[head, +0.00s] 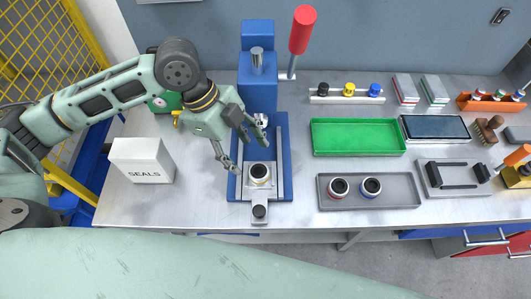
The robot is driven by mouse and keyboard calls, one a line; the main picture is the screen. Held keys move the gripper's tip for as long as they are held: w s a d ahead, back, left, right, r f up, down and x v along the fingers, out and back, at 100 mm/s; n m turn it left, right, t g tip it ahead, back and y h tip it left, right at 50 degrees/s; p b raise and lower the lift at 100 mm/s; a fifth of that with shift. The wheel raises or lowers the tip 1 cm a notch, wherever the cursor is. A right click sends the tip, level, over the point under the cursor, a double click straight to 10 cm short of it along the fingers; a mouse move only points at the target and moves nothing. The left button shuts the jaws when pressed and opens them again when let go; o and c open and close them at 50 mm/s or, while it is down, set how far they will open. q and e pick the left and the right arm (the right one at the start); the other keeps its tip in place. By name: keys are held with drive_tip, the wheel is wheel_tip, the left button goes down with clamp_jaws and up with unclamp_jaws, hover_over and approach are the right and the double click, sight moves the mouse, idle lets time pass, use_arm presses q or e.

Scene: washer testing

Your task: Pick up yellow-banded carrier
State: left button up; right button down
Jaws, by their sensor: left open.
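A round carrier (259,174) with a dark top ring and a pale, yellowish band sits upright in the sliding fixture of the blue press (257,80). My left gripper (250,160) is open, its two fingers apart, just above and behind this carrier. One finger is to its left and the other is behind it towards the press. No contact with the carrier is clear. A red-banded carrier (338,188) and a blue-banded carrier (371,187) stand in the grey tray (404,199) to the right. My right gripper is out of view.
A white SEALS box (141,160) stands left of the press. The press has a red-handled lever (302,30). A green tray (358,137) is empty. A rack (347,100) with black, yellow and blue-topped items stands behind it. A yellow fence (50,45) is at the far left.

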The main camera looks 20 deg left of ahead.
sight(257, 172)
use_arm(q)
drive_tip(key=p+x, duration=0.1)
drive_tip(key=x, duration=0.4)
drive_tip(key=shift+s+d+f+p, duration=0.1)
drive_tip(key=shift+s+f+p, duration=0.1)
drive_tip(key=shift+p, duration=0.2)
drive_tip(key=shift+x, duration=0.9)
drive_tip(key=shift+w+f, duration=0.1)
drive_tip(key=shift+w, duration=0.05)
drive_tip(key=c, duration=1.3)
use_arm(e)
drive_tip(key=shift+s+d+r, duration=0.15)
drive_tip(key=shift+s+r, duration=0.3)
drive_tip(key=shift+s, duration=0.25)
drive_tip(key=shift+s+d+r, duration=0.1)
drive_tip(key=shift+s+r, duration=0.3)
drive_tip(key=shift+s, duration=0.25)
